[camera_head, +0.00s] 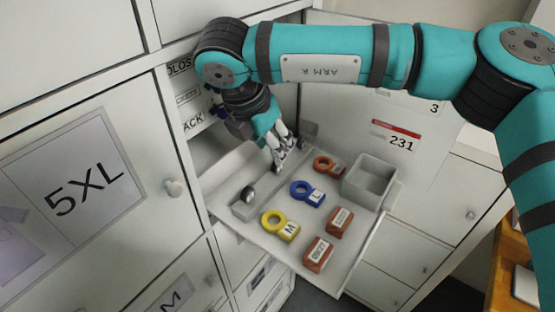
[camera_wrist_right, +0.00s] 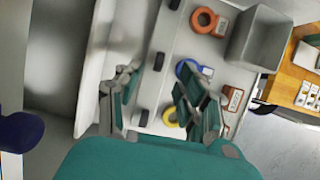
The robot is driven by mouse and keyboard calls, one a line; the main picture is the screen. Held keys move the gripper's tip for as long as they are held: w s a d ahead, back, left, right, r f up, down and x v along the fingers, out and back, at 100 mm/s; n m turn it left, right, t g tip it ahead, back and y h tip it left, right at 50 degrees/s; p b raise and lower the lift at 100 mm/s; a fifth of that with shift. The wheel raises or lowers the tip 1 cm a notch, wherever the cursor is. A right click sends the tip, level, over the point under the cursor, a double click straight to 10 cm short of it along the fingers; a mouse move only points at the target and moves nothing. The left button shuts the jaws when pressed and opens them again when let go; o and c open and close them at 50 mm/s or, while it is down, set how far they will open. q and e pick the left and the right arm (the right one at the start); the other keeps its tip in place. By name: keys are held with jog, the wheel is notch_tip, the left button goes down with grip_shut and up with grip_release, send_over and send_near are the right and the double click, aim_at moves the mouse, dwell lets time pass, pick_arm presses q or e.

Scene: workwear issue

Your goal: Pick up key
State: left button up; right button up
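I cannot make out a plain metal key. Ring-headed tags lie on the pale fold-out tray (camera_head: 262,238): an orange one (camera_head: 328,166), a blue one marked L (camera_head: 307,193) and a yellow one marked M (camera_head: 279,225). The right wrist view shows the orange (camera_wrist_right: 206,22), blue (camera_wrist_right: 190,68) and yellow (camera_wrist_right: 171,117) tags too. My right gripper (camera_head: 285,155) points down over the tray's back part, near the orange and blue tags. In the right wrist view its fingers (camera_wrist_right: 160,103) are spread, with nothing visible held between them. My left gripper is out of view.
A grey open bin (camera_head: 370,183) and two brown labelled blocks (camera_head: 340,222) (camera_head: 318,254) sit on the tray. Small dark pegs (camera_wrist_right: 142,118) stand on it too. Locker doors flank it, including one marked 5XL (camera_head: 85,190). A wooden surface (camera_head: 507,270) is at right.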

aim_at(277, 170)
jog(key=shift+w+d+f, duration=0.1)
jog(key=shift+d+f, duration=0.05)
jog(key=shift+f, duration=0.3)
jog(key=p+x, duration=0.2)
jog(key=x, duration=0.2)
jog(key=shift+w+d+f, duration=0.1)
jog(key=shift+w+f, duration=0.15)
jog(key=shift+f, duration=0.45)
jog(key=shift+c, duration=0.3)
grip_shut()
